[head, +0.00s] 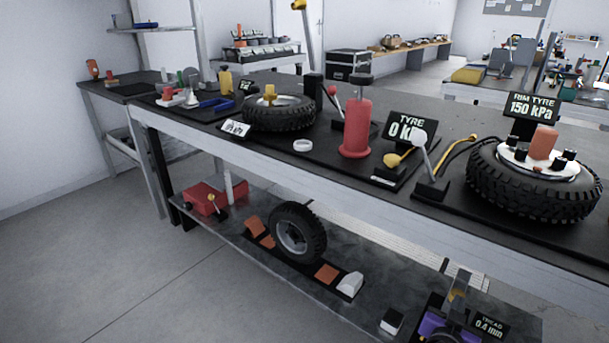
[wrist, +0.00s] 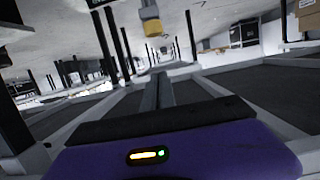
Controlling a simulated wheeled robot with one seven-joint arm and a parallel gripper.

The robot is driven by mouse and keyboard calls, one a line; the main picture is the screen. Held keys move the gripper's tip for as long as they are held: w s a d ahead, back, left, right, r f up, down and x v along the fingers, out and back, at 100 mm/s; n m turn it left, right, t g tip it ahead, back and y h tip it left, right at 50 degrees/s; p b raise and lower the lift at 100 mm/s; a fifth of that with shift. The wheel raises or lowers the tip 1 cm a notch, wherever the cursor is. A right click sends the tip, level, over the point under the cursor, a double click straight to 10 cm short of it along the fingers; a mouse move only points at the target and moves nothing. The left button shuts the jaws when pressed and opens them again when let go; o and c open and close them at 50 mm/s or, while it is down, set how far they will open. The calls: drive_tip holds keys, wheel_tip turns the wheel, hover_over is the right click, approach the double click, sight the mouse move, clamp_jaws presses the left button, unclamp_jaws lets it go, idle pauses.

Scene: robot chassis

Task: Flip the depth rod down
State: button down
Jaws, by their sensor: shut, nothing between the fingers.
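A small display reading 0.4 mm (head: 487,327) stands at the lower right of the head view, on the lower shelf. Beside it is my purple gripper (head: 456,300), partly cut off by the bottom edge. In the wrist view my shut, empty gripper (wrist: 158,77) points away from the purple housing. A yellow block on a grey piece (wrist: 151,25) shows beyond the fingertips, apart from them in the picture. I cannot clearly make out the depth rod or whether it is up or down.
The lower shelf (head: 285,290) also holds a small upright tyre (head: 298,232), a black-and-white block (head: 391,321) and a red box (head: 205,199). The workbench top (head: 340,113) above carries tyres, a red cylinder (head: 356,128) and displays. Open floor lies at left.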

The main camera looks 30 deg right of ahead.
drive_tip(key=w+a+r+n+t+y, duration=0.2)
drive_tip(key=w+a+n+t+y, duration=0.1)
drive_tip(key=w+a+n+t, duration=0.25)
drive_tip(key=s+a+r+n+t+y, duration=0.1)
drive_tip(key=s+a+n+t+y, duration=0.15)
drive_tip(key=a, duration=0.45)
drive_tip(key=s+a+r+n+t+y, duration=0.1)
drive_tip(key=s+a+n+y, duration=0.15)
drive_tip(key=a, duration=0.55)
drive_tip(key=s+a+r+n+y, duration=0.2)
drive_tip(key=s+a+y, duration=0.1)
drive_tip(key=s+a, duration=0.55)
drive_tip(key=s+a+r+n+y, duration=0.1)
drive_tip(key=s+a+r+y, duration=0.3)
drive_tip(key=s, duration=0.8)
wheel_tip(320, 180, up, 24)
drive_tip(key=h+p, duration=0.1)
drive_tip(key=p, duration=2.5)
drive_tip(key=shift+w+a, duration=0.4)
drive_tip(key=shift+a, duration=0.05)
